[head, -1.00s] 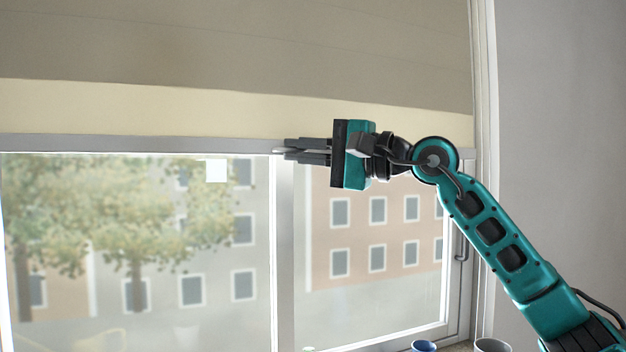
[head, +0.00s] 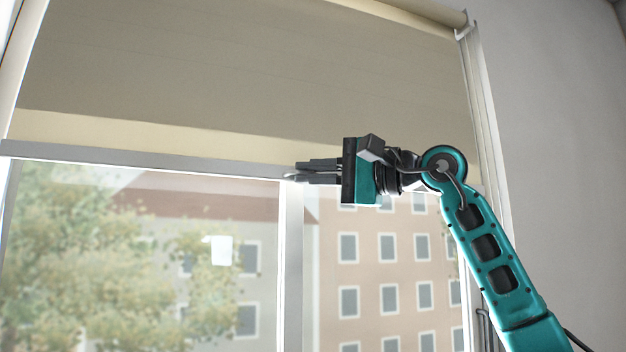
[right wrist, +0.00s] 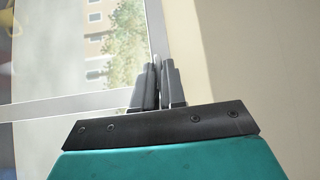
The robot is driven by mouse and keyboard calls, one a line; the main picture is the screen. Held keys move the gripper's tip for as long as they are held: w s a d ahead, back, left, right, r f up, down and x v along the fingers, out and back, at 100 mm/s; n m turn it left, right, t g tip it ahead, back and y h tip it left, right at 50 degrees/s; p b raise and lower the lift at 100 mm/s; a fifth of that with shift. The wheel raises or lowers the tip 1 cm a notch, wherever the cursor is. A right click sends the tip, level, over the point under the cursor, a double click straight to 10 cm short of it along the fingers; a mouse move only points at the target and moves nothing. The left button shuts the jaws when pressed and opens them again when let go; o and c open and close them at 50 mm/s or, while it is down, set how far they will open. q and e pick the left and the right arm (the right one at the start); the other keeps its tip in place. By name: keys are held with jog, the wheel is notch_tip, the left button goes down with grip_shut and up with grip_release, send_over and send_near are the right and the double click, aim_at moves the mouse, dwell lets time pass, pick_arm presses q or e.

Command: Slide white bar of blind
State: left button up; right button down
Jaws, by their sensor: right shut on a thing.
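The roller blind (head: 240,75) hangs over the upper part of the window, grey-brown above and cream along its lower strip. Its whitish-grey bottom bar (head: 120,155) runs across the window at the blind's lower edge. My right gripper (head: 300,174) reaches in from the right and is shut on the bar near the window's middle post. In the right wrist view the fingers (right wrist: 158,85) are close together, with the bar (right wrist: 156,35) passing up from between them and the blind (right wrist: 235,60) at the right. My left gripper is in no view.
The window's middle post (head: 290,260) stands just below the fingers. The roller (head: 420,10) is at the top, with a bracket at the right end. The right frame (head: 478,120) and a plain grey wall (head: 550,120) lie beyond my arm.

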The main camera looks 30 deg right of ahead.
jog(key=c, duration=1.2)
grip_release()
jog(key=shift+c, duration=0.2)
jog(key=b+v, duration=0.2)
jog(key=v, duration=1.1)
jog(key=shift+a, duration=0.1)
